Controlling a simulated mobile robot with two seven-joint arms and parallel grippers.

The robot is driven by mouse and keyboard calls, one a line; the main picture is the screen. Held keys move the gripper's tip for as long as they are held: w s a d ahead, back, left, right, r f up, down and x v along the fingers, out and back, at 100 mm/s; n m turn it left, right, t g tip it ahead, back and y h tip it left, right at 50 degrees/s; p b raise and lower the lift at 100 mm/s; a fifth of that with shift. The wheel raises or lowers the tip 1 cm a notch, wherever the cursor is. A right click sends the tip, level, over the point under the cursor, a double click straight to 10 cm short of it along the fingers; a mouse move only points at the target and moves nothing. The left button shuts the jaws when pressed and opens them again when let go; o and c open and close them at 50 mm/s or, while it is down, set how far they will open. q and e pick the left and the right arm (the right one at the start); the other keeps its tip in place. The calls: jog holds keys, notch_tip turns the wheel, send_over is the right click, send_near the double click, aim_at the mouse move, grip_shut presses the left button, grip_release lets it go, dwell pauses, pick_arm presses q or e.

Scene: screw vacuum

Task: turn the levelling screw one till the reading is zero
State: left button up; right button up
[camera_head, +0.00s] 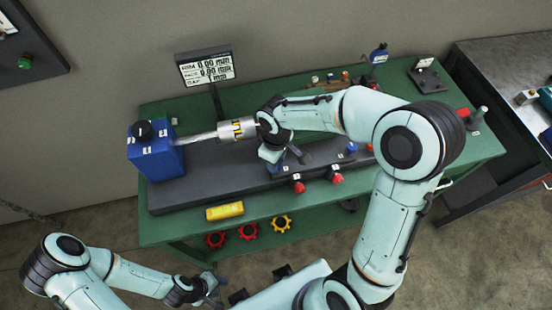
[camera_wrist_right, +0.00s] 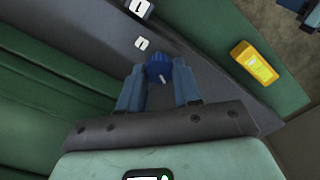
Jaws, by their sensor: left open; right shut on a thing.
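A blue knob (camera_wrist_right: 158,68) with a white mark sits between the fingers of my right gripper (camera_wrist_right: 159,80) in the right wrist view; the fingers are shut on it. I take it for levelling screw one. In the head view my right gripper (camera_head: 281,156) is at the dark base right of the shaft and hides this knob. The display (camera_head: 206,67) behind the bench shows a top line of RIM 0.00 mm; the lower lines are too small to read surely. My left gripper (camera_head: 211,290) is open and empty, low in front of the bench.
A blue block (camera_head: 157,160) with a metal shaft stands at the left of the dark base plate (camera_head: 175,197). A yellow device (camera_head: 224,211) lies on the green bench's front edge (camera_head: 270,206).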

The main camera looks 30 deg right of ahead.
jog(key=o, duration=1.1)
jog(key=shift+c, duration=0.2)
pick_arm(q)
jog(key=shift+w+r+p, duration=0.7)
jog(key=shift+w+r, duration=0.05)
jog(key=shift+r, duration=0.2)
pick_arm(e)
notch_tip(320, 180, up, 13)
jog(key=shift+r, duration=0.2)
